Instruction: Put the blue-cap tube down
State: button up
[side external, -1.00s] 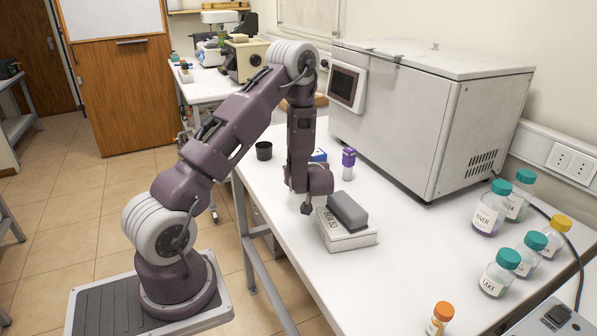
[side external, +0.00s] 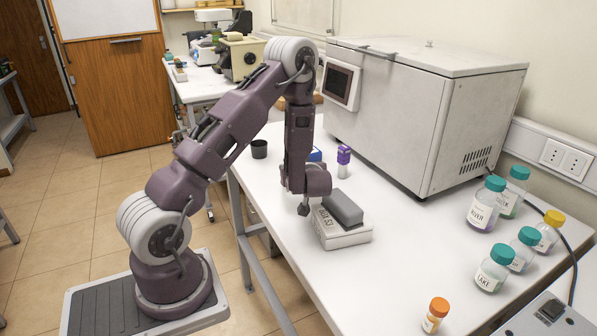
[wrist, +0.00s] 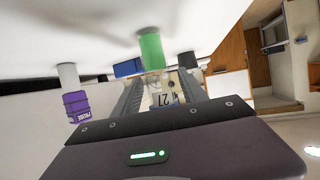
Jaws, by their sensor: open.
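In the wrist view my gripper (wrist: 160,86) has its two fingers apart. A tube with a green section (wrist: 152,50) and a pale label reading "27" appears between or just beyond them; I cannot tell whether either finger touches it.
The purple-cap tube (side external: 343,161) stands close by, also in the wrist view (wrist: 76,105). A blue object (side external: 315,154) is partly hidden behind my arm. A white box with a grey block (side external: 345,208) lies in front. A black cup (side external: 259,149) is left. Several bottles (side external: 483,205) stand right.

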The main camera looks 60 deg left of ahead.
jog(key=w+d+r+t+h, duration=0.1)
jog(key=d+r+h, duration=0.1)
jog(key=d, duration=0.4)
jog(key=w+d+r+m+t+h, duration=0.1)
jog(key=d+r+h, duration=0.1)
jog(key=d, duration=0.4)
jog(key=w+d+r+m+t+h, duration=0.1)
jog(key=w+d+r+t, duration=0.1)
jog(key=d+r, duration=0.2)
jog(key=shift+d+r+h, duration=0.15)
jog(key=shift+d+h, duration=0.05)
jog(key=shift+d, duration=0.4)
jog(key=shift+d+r+h, duration=0.15)
jog(key=shift+d+h, duration=0.05)
jog(key=shift+d, duration=0.4)
jog(key=s+d+r+m+t+h, duration=0.25)
jog(key=d+r+m+h, duration=0.55)
jog(key=d, duration=0.5)
jog(key=s+d+r+m+g, duration=0.1)
jog(key=s+d+r+g, duration=0.2)
jog(key=s, duration=0.5)
jog(key=s+a+m+g, duration=0.1)
jog(key=s+m, duration=0.3)
jog(key=s, duration=1.1)
jog(key=shift+a+f+y, duration=0.4)
jog(key=shift+a, duration=0.05)
